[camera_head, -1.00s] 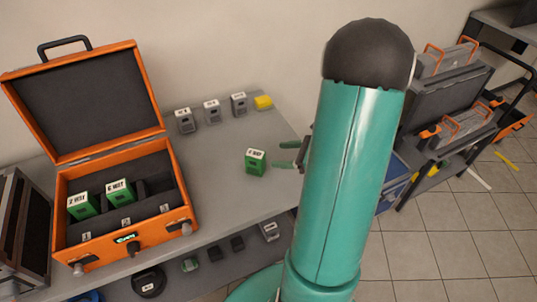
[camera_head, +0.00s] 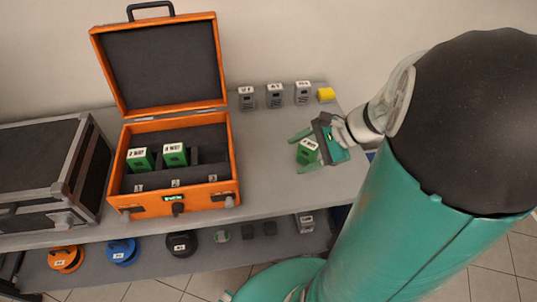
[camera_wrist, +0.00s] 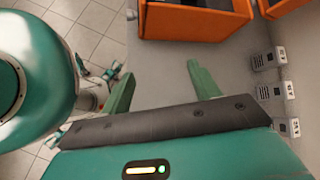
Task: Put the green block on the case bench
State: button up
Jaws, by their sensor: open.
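My gripper (camera_head: 304,150) is open over the bench's right end.
An open orange case (camera_head: 180,204) holds two green blocks (camera_head: 157,157) in its slots. A black flight case (camera_head: 45,165) is at left. Cable reels (camera_head: 121,252) sit on the lower shelf.

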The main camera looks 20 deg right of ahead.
jog(key=s+a+r+n+h, duration=0.2)
jog(key=a+r+n+h, duration=0.2)
jog(key=n, duration=0.5)
jog(key=s+a+r+n+h, duration=0.3)
jog(key=a+r+n+h, duration=0.1)
jog(key=a+r+n, duration=0.3)
jog(key=shift+s+a+n+t, duration=0.4)
jog(key=shift+a+n, duration=0.1)
jog(key=shift+n, duration=0.6)
